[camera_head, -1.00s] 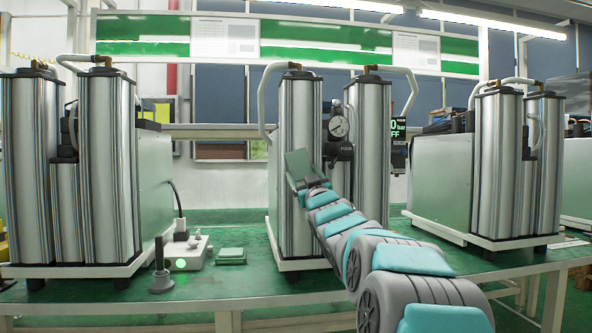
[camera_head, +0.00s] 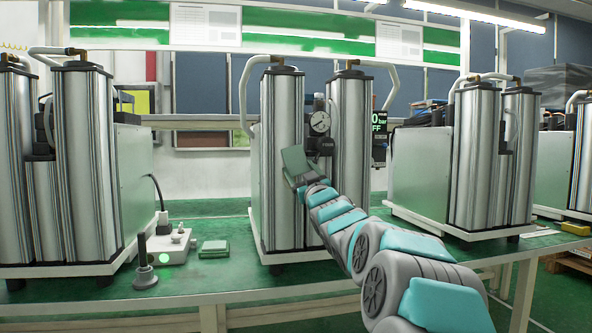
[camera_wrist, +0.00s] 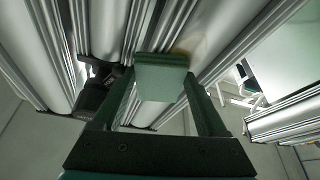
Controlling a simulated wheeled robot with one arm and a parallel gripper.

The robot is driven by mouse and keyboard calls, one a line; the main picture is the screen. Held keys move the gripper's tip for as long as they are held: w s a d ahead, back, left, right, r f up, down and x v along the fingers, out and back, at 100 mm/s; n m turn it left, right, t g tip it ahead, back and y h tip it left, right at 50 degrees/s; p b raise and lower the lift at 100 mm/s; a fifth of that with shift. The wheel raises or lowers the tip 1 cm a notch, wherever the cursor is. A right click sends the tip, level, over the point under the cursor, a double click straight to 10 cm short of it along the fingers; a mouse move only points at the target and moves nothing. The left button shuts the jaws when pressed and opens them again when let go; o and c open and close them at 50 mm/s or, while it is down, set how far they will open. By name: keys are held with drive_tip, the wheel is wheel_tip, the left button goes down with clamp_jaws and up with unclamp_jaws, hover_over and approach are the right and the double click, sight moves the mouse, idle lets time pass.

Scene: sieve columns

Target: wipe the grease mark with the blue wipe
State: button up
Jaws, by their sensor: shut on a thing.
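My gripper (camera_head: 304,181) is raised in front of the middle pair of silver columns (camera_head: 283,215). It is shut on a folded wipe (camera_head: 293,160), which looks grey-green rather than blue. In the wrist view the wipe (camera_wrist: 161,80) sits between the two fingers, its far edge close to the ribbed columns (camera_wrist: 205,35). I cannot tell whether it touches them. A faint yellowish-brown patch (camera_wrist: 181,47) shows on the column just beyond the wipe; it may be the grease mark. No mark can be made out in the head view.
A green folded stack (camera_head: 213,249), a white box with a green light (camera_head: 170,246) and a dark post (camera_head: 145,270) stand on the green bench. More column units stand either side.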

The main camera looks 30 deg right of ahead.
drive_tip(key=shift+s+d+r, duration=0.1)
drive_tip(key=shift+s+d, duration=0.15)
drive_tip(key=shift+d, duration=0.3)
drive_tip(key=shift+s+d+m+h, duration=0.3)
drive_tip(key=shift+s, duration=0.25)
drive_tip(key=shift+s+a+b, duration=0.3)
drive_tip(key=shift+s+a, duration=0.1)
drive_tip(key=shift+s, duration=0.35)
drive_tip(key=shift+s+a+b, duration=0.3)
drive_tip(key=shift+s+a, duration=0.05)
drive_tip(key=shift+s, duration=0.35)
drive_tip(key=shift+s+a+b, duration=0.3)
drive_tip(key=shift+s+a, duration=0.1)
drive_tip(key=shift+s, duration=0.35)
drive_tip(key=s, duration=0.1)
drive_tip(key=s+a, duration=0.1)
drive_tip(key=s, duration=0.1)
drive_tip(key=shift+b, duration=0.35)
